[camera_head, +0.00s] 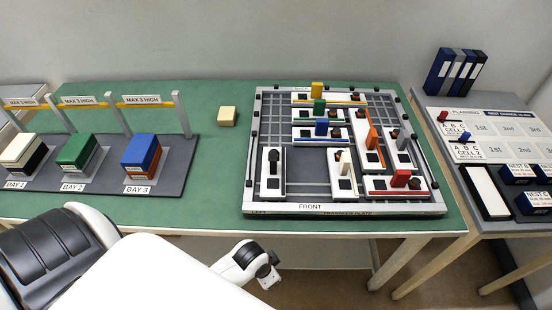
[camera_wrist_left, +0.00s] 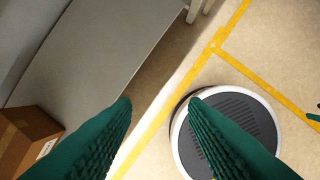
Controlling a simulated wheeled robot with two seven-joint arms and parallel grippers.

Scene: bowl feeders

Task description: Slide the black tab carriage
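The black tab carriage (camera_head: 272,182) is a white block with an upright black tab, at the front left of the grey framed tray (camera_head: 330,207) on the green table. In the left wrist view my left gripper (camera_wrist_left: 160,101) shows two green ribbed fingers spread apart with nothing between them. It hangs above the floor, away from the tray. The left gripper's fingers cannot be made out in the head view, where white arm parts of mine fill the lower left. My right gripper is in neither view.
Other carriages share the tray: cream tab (camera_head: 343,183), red (camera_head: 398,186), blue (camera_head: 321,133), green (camera_head: 318,115), yellow (camera_head: 317,97), orange (camera_head: 373,150), grey (camera_head: 403,145). A bare grey area lies right of the black tab carriage. A beige block (camera_head: 227,116) and stacked bays stand left.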

